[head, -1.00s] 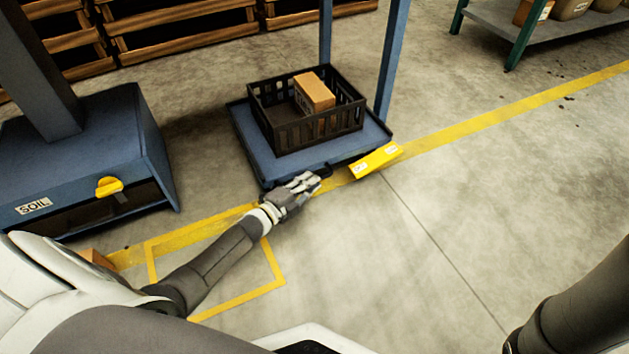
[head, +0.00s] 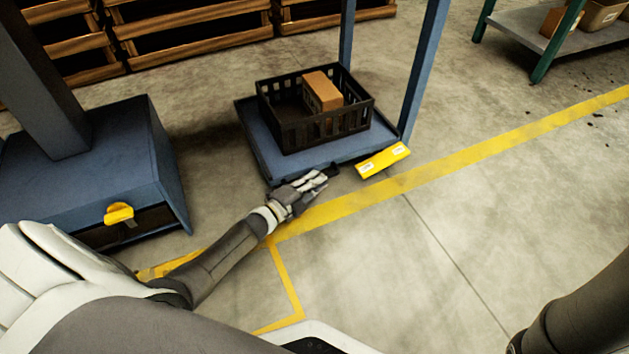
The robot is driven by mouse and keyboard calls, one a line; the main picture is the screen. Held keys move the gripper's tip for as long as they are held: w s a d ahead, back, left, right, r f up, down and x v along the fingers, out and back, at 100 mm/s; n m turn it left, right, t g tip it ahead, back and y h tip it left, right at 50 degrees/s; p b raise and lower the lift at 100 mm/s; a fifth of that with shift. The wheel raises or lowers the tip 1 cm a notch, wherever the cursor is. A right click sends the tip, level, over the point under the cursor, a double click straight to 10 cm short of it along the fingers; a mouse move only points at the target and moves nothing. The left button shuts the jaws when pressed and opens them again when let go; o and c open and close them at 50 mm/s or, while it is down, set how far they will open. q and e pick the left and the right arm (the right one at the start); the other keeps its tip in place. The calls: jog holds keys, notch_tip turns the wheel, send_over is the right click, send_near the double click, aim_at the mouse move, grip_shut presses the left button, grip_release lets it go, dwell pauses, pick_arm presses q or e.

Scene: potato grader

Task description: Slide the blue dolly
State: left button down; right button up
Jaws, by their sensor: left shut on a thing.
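The blue dolly (head: 254,142) stands on the floor at the centre of the head view, a low flat platform with blue uprights at its back and right. A black slatted crate (head: 318,131) sits on it, holding a brown box (head: 323,91). A yellow label plate (head: 382,160) is on its front right corner. My left gripper (head: 322,178) is at the dolly's near edge, shut on a dark part there that my fingers mostly hide. My right gripper is out of view; only part of my right arm shows at the lower right.
A blue cabinet with a yellow handle (head: 118,213) stands to the left. Wooden racks (head: 190,28) line the back. A green-legged table (head: 530,38) with boxes is at the far right. A yellow floor line (head: 450,163) runs in front of the dolly; floor right of it is clear.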

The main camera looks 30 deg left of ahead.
pick_arm(q)
jog(key=shift+w+a, duration=0.1)
jog(key=shift+a, duration=0.2)
jog(key=c, duration=1.5)
grip_release()
jog(key=shift+f, duration=0.1)
jog(key=shift+d, duration=0.1)
jog(key=v, duration=1.2)
jog(key=shift+r, duration=0.25)
